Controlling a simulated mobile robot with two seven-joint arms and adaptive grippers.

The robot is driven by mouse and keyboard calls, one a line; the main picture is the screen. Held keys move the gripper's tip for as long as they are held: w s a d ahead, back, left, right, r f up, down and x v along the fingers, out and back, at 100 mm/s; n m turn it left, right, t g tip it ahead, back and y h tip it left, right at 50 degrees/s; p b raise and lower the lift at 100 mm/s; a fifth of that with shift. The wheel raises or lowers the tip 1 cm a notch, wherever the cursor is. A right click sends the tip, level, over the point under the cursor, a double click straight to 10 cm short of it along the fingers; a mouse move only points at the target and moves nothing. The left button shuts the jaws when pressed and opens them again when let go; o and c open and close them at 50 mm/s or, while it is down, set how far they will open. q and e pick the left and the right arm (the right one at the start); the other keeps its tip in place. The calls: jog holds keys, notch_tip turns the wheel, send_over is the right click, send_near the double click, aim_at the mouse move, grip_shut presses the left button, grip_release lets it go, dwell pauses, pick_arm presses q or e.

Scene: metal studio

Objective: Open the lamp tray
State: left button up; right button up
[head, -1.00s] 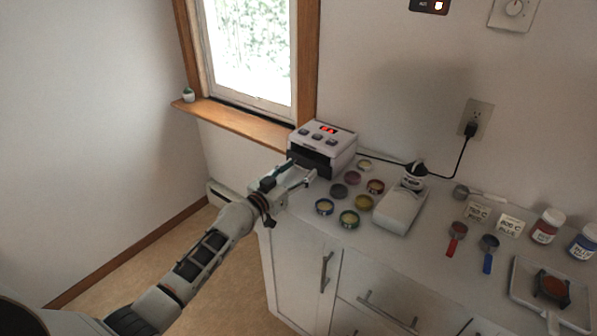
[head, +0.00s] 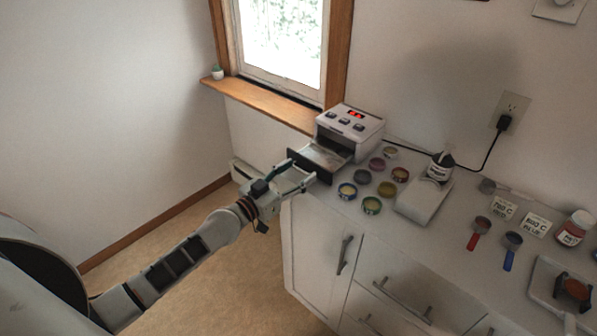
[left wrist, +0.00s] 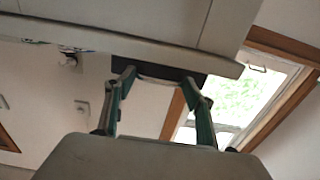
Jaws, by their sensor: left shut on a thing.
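The lamp (head: 348,128) is a white box with a red display and buttons, at the back left corner of the counter. Its tray (head: 325,154) is slid out toward the left front, with a dark front panel and a greyish inside showing. My left gripper (head: 303,176) is at the tray's front and is shut on it. In the left wrist view, the two green-edged fingers (left wrist: 160,80) reach up to the dark tray front (left wrist: 152,73) below the pale counter. The exact contact is small in the head view. My right gripper is not in view.
Several small round tins (head: 362,176) stand on the counter right of the tray. A white device (head: 425,200) with a dark-capped bottle is beyond them. Spoons, labels, jars and a white tray (head: 543,281) are farther right. A windowsill (head: 262,106) is behind the lamp.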

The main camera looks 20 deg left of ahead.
pick_arm(q)
jog(key=o, duration=1.3)
jog(key=shift+d, duration=0.15)
jog(key=v, duration=1.2)
jog(key=shift+r, duration=0.1)
jog(key=s+d+f+g+y, duration=0.1)
jog(key=s+d+f+g, duration=0.1)
jog(key=s+f, duration=0.4)
jog(key=s+d+f+g+y, duration=0.1)
jog(key=s+d+f+g, duration=0.1)
jog(key=s+d+f, duration=0.2)
jog(key=s+d+f+g+y, duration=0.1)
jog(key=s+d+f, duration=0.3)
jog(key=s+f, duration=0.5)
jog(key=shift+s+f+g+y, duration=0.2)
jog(key=shift+f+g, duration=0.15)
jog(key=shift+f, duration=0.55)
jog(key=shift+s+f+g+y, duration=0.15)
jog(key=shift+f+g, duration=0.2)
jog(key=shift+f, duration=0.55)
